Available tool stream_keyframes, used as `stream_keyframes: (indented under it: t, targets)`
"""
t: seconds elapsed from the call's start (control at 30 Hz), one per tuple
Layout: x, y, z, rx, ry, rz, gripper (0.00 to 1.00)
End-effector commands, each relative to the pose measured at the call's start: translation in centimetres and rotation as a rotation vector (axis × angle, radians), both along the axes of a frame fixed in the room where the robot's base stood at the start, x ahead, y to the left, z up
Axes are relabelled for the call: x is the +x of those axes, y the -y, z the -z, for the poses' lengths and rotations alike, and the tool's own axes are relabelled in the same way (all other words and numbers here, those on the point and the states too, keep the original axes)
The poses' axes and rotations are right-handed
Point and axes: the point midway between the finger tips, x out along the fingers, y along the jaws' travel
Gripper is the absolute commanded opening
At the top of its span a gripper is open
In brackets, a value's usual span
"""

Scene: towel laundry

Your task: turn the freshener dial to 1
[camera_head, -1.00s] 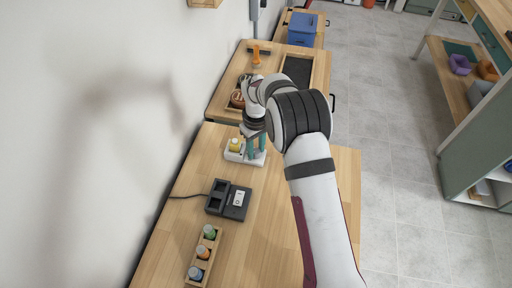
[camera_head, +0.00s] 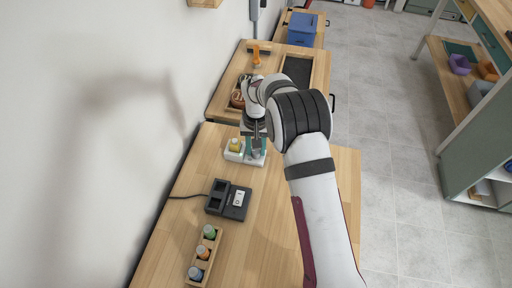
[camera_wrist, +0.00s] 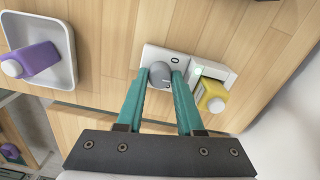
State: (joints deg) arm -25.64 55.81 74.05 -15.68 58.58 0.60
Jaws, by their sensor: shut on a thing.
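The grey round freshener dial (camera_wrist: 160,72) sits on a white plate (camera_wrist: 176,53) in the wrist view. A dark 0-like mark shows on the plate beside it. My gripper (camera_wrist: 163,76) has its two teal fingers on either side of the dial and is shut on it. Which mark the dial points to is too small to tell. In the head view, my gripper (camera_head: 256,154) is down at the white unit (camera_head: 251,161), and the dial is hidden by the fingers.
A purple object (camera_wrist: 38,58) lies in a tray at left. A black device (camera_head: 228,199) and a bottle rack (camera_head: 196,271) are on the bench.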

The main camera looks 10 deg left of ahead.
Motion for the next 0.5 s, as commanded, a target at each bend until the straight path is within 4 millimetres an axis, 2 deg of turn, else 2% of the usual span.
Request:
stream_keyframes:
  t: [0.5]
  targets:
    - [-0.03, -0.02, -0.04, 0.001, -0.001, 0.034, 0.00]
